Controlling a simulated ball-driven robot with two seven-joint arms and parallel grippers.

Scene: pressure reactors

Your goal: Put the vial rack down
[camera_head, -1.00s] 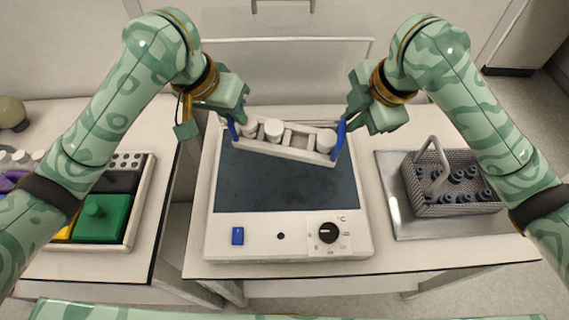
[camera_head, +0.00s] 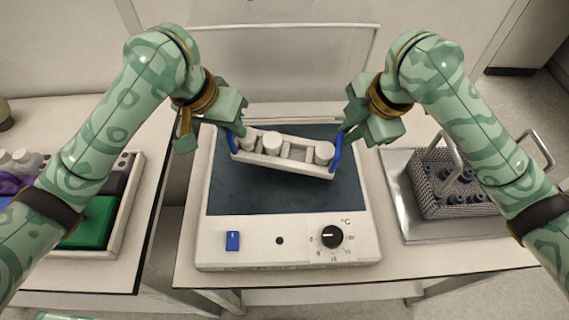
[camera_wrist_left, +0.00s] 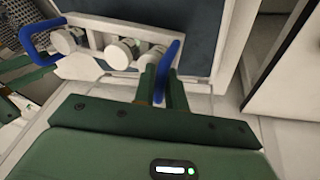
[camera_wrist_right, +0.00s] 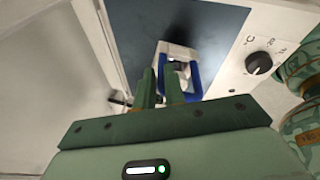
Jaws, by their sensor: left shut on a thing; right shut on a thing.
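The white vial rack (camera_head: 290,166) holds a few white-capped vials and has a blue handle at each end. In the head view it is over the dark plate of the hotplate (camera_head: 240,200), tilted slightly down to the right; whether it touches the plate I cannot tell. My left gripper (camera_head: 235,130) is shut on the left blue handle, which also shows in the left wrist view (camera_wrist_left: 168,70). My right gripper (camera_head: 345,130) is shut on the right blue handle, which also shows in the right wrist view (camera_wrist_right: 193,80).
The hotplate's front panel has a blue switch (camera_head: 232,241) and a black knob (camera_head: 332,237). A wire basket (camera_head: 432,205) of dark-capped items stands on a metal tray (camera_head: 415,225) at right. A tray (camera_head: 118,235) with a green block (camera_head: 92,222) is at left.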

